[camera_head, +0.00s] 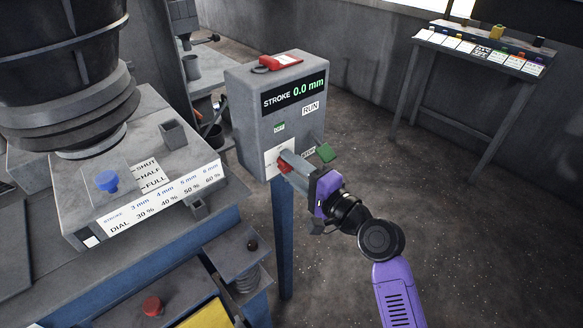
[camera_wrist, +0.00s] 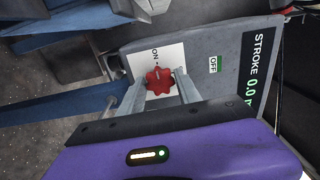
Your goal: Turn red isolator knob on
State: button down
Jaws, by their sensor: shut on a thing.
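The red isolator knob (camera_wrist: 159,79) sits on a white label plate (camera_wrist: 171,54) on the front of the grey control box (camera_head: 247,122). In the wrist view the label reads "ON" above the knob, in that view's tilted orientation. My gripper (camera_wrist: 160,88) is at the knob, with one finger on each side of it, shut on it. In the head view the knob (camera_head: 284,163) is mostly hidden behind my fingers. The box display reads "STROKE 0.0 mm", and a green "OFF" tag (camera_head: 279,127) shows on the box.
A "RUN" label (camera_head: 311,108) and a green part (camera_head: 325,153) are close to my gripper on the box. A red item (camera_head: 281,61) lies on top of the box. The screen machine with a blue knob (camera_head: 107,181) stands left. A side table (camera_head: 476,56) stands back right; floor on the right is clear.

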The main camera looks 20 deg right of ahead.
jog(key=c, duration=0.9)
grip_release()
jog(key=shift+s, duration=0.1)
jog(key=b+v, duration=0.1)
jog(key=v, duration=0.6)
jog(key=shift+s+d, duration=0.1)
jog(key=shift+s, duration=0.2)
